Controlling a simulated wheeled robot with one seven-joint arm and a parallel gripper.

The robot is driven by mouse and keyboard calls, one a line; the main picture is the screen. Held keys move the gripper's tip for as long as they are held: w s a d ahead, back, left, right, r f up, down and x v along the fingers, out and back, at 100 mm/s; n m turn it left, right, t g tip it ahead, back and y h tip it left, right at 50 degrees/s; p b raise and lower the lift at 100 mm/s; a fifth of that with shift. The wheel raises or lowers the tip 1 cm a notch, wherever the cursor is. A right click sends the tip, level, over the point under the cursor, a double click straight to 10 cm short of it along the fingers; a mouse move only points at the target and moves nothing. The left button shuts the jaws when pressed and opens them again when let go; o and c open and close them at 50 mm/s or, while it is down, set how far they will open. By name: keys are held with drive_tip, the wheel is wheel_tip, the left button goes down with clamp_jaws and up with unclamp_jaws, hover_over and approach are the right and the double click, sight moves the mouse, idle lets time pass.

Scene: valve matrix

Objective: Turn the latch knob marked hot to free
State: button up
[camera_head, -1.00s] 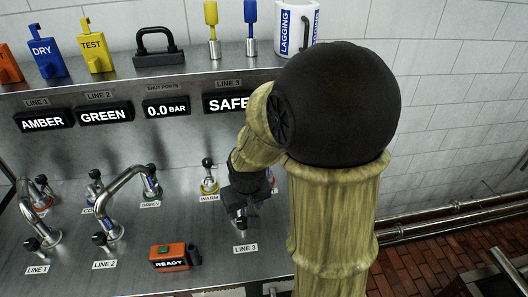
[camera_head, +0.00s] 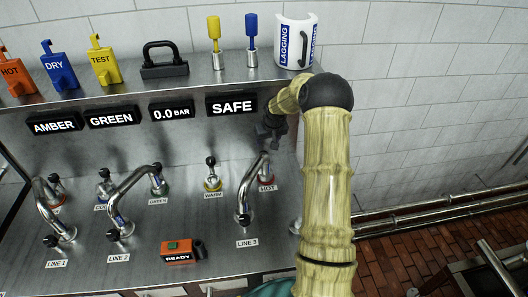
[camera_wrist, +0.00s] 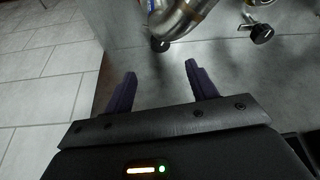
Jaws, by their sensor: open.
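The hot label (camera_head: 267,188) lies on the steel panel at the right, in the head view. The latch knob above it has a red ring at its base (camera_head: 266,179) and a black tip close to the upper end of the line 3 pipe (camera_head: 249,187). My gripper (camera_head: 268,138) is just above and behind that knob, apart from it as far as I can tell. In the wrist view my gripper (camera_wrist: 162,82) is open with nothing between its fingers. A metal pipe (camera_wrist: 182,18) and a black knob (camera_wrist: 160,45) lie beyond the fingertips.
The warm knob (camera_head: 212,176) stands left of the line 3 pipe. Pipes for line 1 and line 2 (camera_head: 130,193) rise further left. The ready box (camera_head: 180,251) sits in front.

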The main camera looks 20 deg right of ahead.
sight(264, 153)
drive_tip(key=shift+f, duration=0.15)
drive_tip(key=p+x, duration=0.3)
drive_tip(key=x, duration=0.8)
drive_tip(key=shift+w+f, duration=0.1)
drive_tip(key=shift+f, duration=0.3)
drive_tip(key=shift+c, duration=0.5)
